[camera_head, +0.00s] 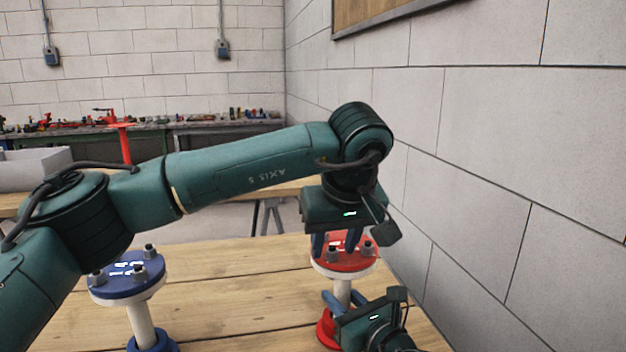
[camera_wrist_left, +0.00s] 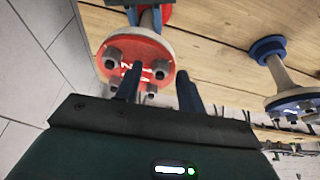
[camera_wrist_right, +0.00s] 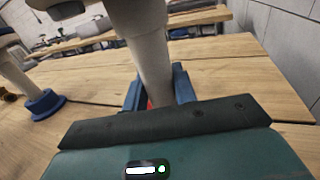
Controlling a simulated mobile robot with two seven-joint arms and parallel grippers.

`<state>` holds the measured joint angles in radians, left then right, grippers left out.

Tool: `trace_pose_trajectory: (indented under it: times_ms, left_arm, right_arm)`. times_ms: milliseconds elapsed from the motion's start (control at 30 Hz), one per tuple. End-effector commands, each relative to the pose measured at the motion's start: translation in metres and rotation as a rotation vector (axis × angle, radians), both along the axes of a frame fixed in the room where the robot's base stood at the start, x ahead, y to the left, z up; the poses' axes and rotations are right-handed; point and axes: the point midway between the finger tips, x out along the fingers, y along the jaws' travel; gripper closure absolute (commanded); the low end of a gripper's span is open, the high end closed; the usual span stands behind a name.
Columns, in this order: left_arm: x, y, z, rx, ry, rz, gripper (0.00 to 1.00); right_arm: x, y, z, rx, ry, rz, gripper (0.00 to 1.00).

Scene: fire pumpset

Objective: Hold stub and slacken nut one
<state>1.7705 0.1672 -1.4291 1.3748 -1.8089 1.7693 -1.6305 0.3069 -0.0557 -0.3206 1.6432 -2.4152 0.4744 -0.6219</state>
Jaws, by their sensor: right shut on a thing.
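The red-topped stub (camera_head: 343,290) is a white pipe with a red flange (camera_head: 330,262) on top, standing on the wooden bench near the wall. Several grey nuts sit on that flange; one nut (camera_wrist_left: 112,58) shows in the left wrist view, and I cannot tell which is nut one. My left gripper (camera_head: 335,243) points down over the flange, its blue fingers apart with nothing seen gripped. They also show in the left wrist view (camera_wrist_left: 157,88). My right gripper (camera_wrist_right: 158,90) is shut around the white pipe (camera_wrist_right: 150,65) below the flange.
A blue-topped stub (camera_head: 142,325) with several nuts stands on the bench to the left, under my left arm. The block wall (camera_head: 480,190) is close on the right. A cluttered workbench (camera_head: 200,125) stands at the back. Bare planks (camera_head: 235,300) lie between the stubs.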

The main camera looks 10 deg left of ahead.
Motion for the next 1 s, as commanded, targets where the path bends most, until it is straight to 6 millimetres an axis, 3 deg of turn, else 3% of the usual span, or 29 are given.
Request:
trace_pose_trajectory:
  times_ms: [633,1000]
  left_arm:
    - [0.000,0.010,0.002,-0.003,-0.002,-0.835,0.61]
    - [-0.026,0.022,0.073,0.002,-0.005,-0.824,0.61]
  right_arm:
    - [-0.001,0.001,-0.001,0.000,0.005,0.003,1.00]
    - [-0.001,0.001,-0.002,-0.001,0.004,0.003,1.00]
